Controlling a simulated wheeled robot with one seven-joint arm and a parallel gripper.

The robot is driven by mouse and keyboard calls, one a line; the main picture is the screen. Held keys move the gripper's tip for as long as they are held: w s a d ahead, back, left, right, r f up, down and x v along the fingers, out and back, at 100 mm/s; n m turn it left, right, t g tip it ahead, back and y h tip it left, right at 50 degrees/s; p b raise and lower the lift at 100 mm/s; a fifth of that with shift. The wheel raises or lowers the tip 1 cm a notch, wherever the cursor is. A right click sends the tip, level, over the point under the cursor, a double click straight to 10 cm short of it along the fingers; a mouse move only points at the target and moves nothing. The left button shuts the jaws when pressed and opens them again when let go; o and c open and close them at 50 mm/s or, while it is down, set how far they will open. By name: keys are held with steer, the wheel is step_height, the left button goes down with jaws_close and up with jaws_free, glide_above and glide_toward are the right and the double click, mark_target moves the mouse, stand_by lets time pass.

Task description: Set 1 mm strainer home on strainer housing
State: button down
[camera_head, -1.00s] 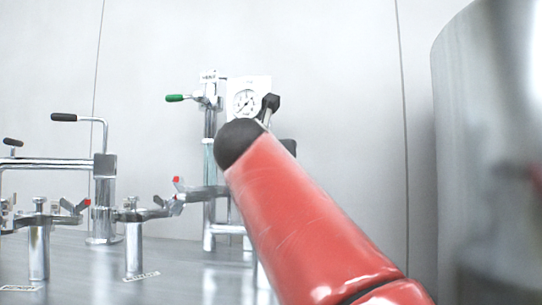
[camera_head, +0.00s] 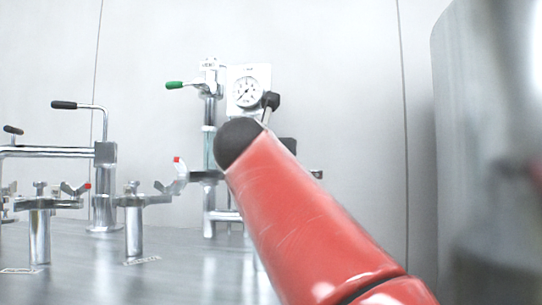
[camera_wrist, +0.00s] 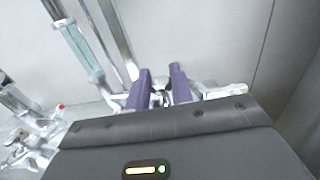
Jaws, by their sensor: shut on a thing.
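In the wrist view my gripper (camera_wrist: 161,78) has two purple fingers shut on a small bright metal part (camera_wrist: 160,97), mostly hidden between them. I cannot tell whether it is the 1 mm strainer. Shiny metal fittings (camera_wrist: 225,91) lie just beyond and to the right of the fingers. I cannot tell which fitting is the strainer housing. In the head view my red arm hides the area right of the upright pipe (camera_head: 208,140), and my gripper does not show.
A dial gauge (camera_head: 247,92) and a green-handled valve (camera_head: 175,85) stand behind my arm. A black-handled lever frame (camera_head: 64,105) and wing-bolt clamps on posts (camera_head: 134,230) stand left. A large metal cylinder (camera_head: 470,150) fills the right. A sight tube (camera_wrist: 80,48) is near the gripper.

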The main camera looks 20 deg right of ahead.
steer(key=shift+f, duration=0.15)
steer(key=c, duration=1.2)
jaws_free()
steer(key=shift+c, duration=0.2)
steer(key=shift+o, duration=0.5)
steer(key=shift+f, duration=0.1)
